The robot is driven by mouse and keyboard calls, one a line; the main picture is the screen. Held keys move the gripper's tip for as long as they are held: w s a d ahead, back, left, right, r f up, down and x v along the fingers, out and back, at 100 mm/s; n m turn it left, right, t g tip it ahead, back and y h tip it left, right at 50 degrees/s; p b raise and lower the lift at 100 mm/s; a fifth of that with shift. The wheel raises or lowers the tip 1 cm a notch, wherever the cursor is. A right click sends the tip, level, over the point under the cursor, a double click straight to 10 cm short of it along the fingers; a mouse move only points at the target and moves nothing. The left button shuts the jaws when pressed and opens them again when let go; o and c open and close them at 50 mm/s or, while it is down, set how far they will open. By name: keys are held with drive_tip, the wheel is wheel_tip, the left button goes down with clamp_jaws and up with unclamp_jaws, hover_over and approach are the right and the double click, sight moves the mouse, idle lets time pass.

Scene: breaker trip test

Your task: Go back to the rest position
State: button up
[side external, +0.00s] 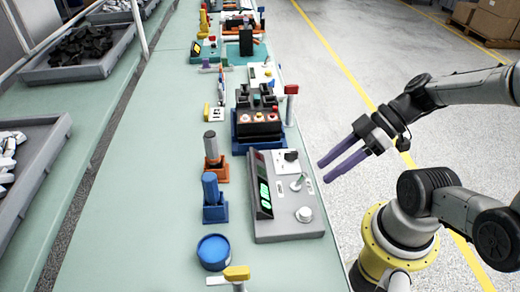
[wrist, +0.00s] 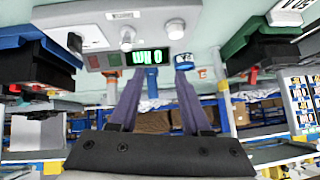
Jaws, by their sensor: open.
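My gripper (side external: 322,173) is open and empty, with its two purple fingers apart. It hangs in the air just right of the grey test box (side external: 290,225), over the bench's right edge, and touches nothing that I can see. The box has lit green displays, a toggle lever and a round knob. In the wrist view, which looks upside down, my gripper (wrist: 159,78) has a clear gap between its fingers. The box's green display (wrist: 150,57) shows beyond them.
Black breakers in a blue holder (side external: 240,140) stand behind the box. A blue cylinder (side external: 210,187), a grey cylinder (side external: 211,146) and a round blue container (side external: 214,252) stand to its left. A red-topped post (side external: 291,90) rises at the bench edge. The floor to the right is open.

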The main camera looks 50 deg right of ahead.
drive_tip(key=s+a+r+n+g+h, duration=0.2)
drive_tip(key=s+r+g, duration=0.1)
drive_tip(key=s+r, duration=0.1)
drive_tip(key=w+d+r+m+t+h, duration=0.2)
drive_tip(key=d+r+m+t+h, duration=0.1)
drive_tip(key=m, duration=0.6)
drive_tip(key=shift+d+r+m+h, duration=0.4)
drive_tip(key=shift+d+r+h, duration=0.3)
drive_tip(key=shift+d+h, duration=0.65)
drive_tip(key=shift+w+d+y, duration=0.1)
drive_tip(key=shift+d+y, duration=0.1)
drive_tip(key=shift+y, duration=0.05)
